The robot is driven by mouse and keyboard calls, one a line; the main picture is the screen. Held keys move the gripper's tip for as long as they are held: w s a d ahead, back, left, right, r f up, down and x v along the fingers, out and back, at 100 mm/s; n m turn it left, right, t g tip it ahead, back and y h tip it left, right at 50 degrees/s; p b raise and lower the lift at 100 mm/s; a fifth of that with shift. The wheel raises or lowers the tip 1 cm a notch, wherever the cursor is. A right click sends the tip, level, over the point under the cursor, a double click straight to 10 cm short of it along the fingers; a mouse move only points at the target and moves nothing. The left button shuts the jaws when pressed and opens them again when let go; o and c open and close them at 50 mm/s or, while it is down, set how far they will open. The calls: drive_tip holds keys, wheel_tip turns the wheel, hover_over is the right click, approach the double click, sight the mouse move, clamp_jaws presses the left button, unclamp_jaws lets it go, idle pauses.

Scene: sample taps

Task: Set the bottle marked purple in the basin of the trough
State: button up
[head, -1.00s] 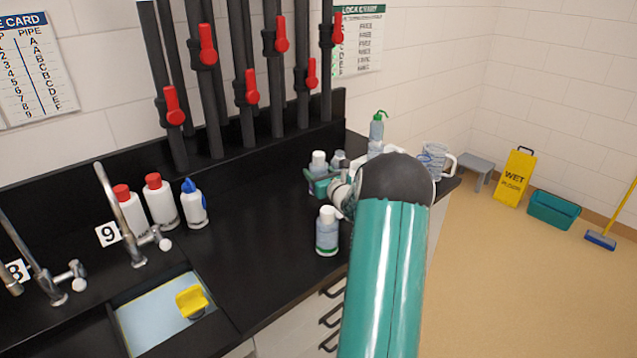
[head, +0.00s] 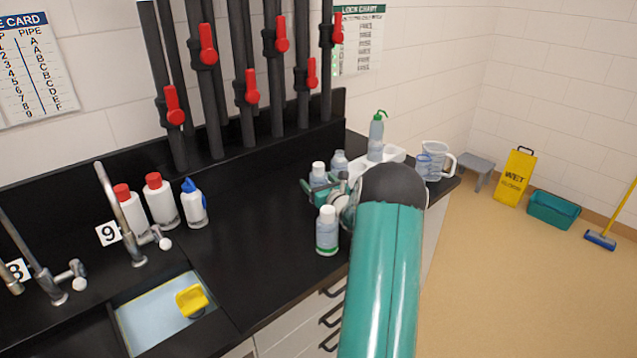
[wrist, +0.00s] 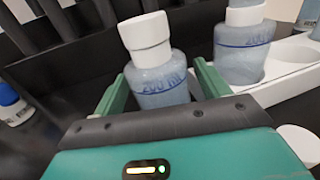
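A white-capped bottle (head: 318,173) stands on the black bench; it also shows between my fingers in the wrist view (wrist: 160,85). My gripper (head: 325,188) is open around it, one finger on each side, with a narrow gap. A similar bottle (head: 339,163) stands just behind, at the white tray; in the wrist view (wrist: 242,55) it is right of my fingers. A green-banded bottle (head: 327,235) stands nearer on the bench. I cannot make out a purple mark on any bottle. The sunken basin (head: 147,325) is at the lower left, with a yellow object (head: 191,300) at its right side.
Two red-capped bottles (head: 160,200) and a blue-capped one (head: 193,205) stand by the taps (head: 120,215). The white tray (head: 393,153), a green-topped wash bottle (head: 376,135) and a jug (head: 436,160) are at the far end. Bench between basin and bottles is clear.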

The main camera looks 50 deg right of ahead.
drive_tip(key=shift+r, duration=0.15)
drive_tip(key=v, duration=1.1)
drive_tip(key=shift+s+a, duration=0.1)
drive_tip(key=shift+s, duration=0.1)
drive_tip(key=shift+s+a, duration=0.1)
drive_tip(key=shift+s, duration=0.1)
drive_tip(key=c, duration=0.3)
drive_tip(key=shift+s, duration=0.15)
drive_tip(key=shift+c, duration=0.2)
